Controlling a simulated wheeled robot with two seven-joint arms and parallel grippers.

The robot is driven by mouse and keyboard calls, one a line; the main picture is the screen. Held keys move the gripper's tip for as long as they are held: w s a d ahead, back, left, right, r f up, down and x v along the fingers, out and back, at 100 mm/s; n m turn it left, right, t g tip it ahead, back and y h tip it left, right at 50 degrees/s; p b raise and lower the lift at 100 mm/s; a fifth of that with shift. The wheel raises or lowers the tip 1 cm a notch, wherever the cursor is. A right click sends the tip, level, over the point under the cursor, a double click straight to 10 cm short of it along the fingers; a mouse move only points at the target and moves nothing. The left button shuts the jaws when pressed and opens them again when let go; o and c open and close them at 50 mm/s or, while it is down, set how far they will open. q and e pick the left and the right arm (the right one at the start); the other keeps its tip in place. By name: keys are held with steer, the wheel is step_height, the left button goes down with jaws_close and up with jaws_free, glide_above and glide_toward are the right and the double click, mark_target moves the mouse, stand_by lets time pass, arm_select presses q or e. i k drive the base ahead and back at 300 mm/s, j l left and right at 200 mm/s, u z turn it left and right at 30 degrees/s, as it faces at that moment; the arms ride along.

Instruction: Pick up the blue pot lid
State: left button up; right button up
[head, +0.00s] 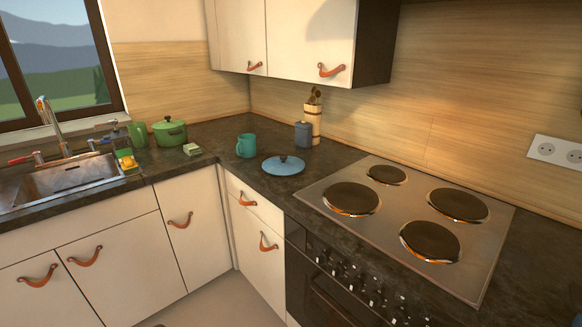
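The blue pot lid (284,165) lies flat on the dark countertop (230,134), with its small dark knob facing up. It sits left of the stovetop, near the counter's front edge, and is fully visible. A teal mug (246,146) stands just to its left, apart from it. Neither of my grippers is in the head view.
The stovetop (405,215) with round burners is to the right. Behind the lid stand a grey-blue container (303,134) and a wooden utensil holder (313,121). A green pot (170,132) and the sink (65,178) are left. Cabinets (315,38) hang above.

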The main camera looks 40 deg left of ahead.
mark_target(283, 165)
steer(key=u, duration=1.5)
steer(key=z, duration=0.4)
steer(key=i+j+z, duration=0.1)
steer(key=z, duration=0.3)
steer(key=j+z, duration=0.6)
steer(key=z, duration=0.2)
steer(key=j+z, duration=0.25)
steer(key=z, duration=0.15)
steer(key=j+z, duration=0.4)
steer(key=l, duration=0.1)
